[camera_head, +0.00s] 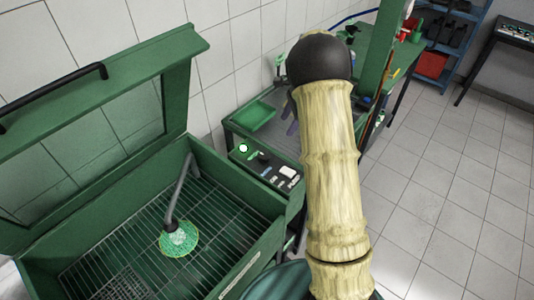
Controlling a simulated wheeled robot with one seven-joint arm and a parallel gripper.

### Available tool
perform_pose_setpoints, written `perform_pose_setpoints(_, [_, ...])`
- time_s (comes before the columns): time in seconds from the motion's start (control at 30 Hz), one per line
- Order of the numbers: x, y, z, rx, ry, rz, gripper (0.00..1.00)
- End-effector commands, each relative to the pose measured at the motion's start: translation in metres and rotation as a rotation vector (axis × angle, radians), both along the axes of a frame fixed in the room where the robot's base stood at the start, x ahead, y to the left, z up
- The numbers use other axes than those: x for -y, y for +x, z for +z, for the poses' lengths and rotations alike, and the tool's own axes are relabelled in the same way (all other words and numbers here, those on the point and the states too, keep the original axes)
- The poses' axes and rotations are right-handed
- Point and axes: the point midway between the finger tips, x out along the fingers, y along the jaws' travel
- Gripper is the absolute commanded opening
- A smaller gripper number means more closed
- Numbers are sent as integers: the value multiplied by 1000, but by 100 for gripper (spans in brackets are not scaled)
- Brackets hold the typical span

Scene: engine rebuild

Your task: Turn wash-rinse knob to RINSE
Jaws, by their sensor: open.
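A small control panel (274,177) sits on the right edge of the green wash cabinet (235,178) in the head view. It carries a lit green round light (243,148), a small dark control (263,158) and pale switches (287,171). The dark control may be the wash-rinse knob; its setting and labels are too small to read.
The cabinet's windowed lid (190,80) stands open. A hose with a green brush head (178,238) rests over the wire rack inside. A green tray (254,115) lies behind the panel. A blue shelf (462,40) stands far right, and tiled floor (440,200) is clear.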

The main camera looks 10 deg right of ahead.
Motion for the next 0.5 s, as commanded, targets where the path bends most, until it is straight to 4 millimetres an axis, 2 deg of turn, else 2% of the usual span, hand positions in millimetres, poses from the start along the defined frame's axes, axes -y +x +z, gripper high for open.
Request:
perform_pose_setpoints(0.03, [1, 10, -4, -14, 15, -36, 59])
perform_pose_setpoints(0.13, [0, 19, -5, -30, 37, -78, 59])
perform_pose_setpoints(0.5, [0, 20, -6, -33, 41, -87, 59])
